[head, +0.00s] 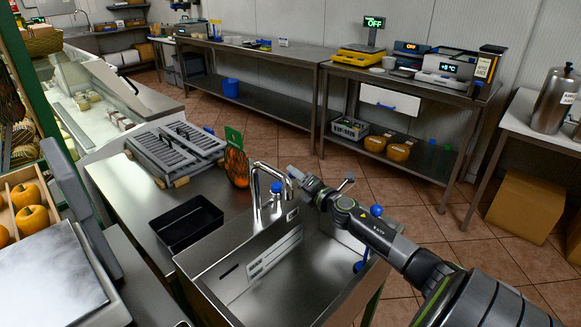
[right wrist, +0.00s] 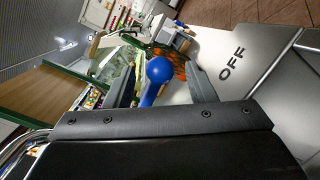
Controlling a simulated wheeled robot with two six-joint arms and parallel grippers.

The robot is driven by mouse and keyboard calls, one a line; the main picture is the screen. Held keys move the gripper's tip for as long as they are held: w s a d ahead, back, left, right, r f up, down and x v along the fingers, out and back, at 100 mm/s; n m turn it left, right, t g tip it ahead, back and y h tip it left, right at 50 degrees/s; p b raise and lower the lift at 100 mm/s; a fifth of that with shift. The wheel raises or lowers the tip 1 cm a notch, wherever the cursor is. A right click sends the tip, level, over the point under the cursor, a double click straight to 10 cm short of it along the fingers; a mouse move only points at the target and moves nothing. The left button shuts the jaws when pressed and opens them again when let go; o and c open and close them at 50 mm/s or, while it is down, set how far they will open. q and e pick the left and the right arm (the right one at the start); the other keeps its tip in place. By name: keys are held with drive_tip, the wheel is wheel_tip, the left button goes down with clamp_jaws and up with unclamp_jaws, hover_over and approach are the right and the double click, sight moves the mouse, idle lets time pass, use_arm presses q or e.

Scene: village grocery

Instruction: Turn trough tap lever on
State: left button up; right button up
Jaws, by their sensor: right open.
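The metal trough (head: 262,285) stands in the foreground of the head view, with a curved chrome tap (head: 256,195) at its back edge. The tap lever has a blue rounded knob (head: 277,187) just right of the spout. My right gripper (head: 291,178) is at the lever, coming from the right. In the right wrist view the blue knob (right wrist: 157,75) lies between the two open fingers of my right gripper (right wrist: 164,88), with visible space towards the right finger; contact with the left one is unclear. The label OFF (right wrist: 232,63) is on the metal at right. My left gripper is not in view.
A black tray (head: 188,222) sits on the counter left of the trough. A netted bag of oranges (head: 236,166) hangs or stands close behind the tap. A slatted metal rack (head: 172,152) lies further back. Tiled floor (head: 400,185) is open to the right.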

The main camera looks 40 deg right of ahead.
drive_tip(key=shift+w+d, duration=0.2)
drive_tip(key=shift+w, duration=2)
clamp_jaws()
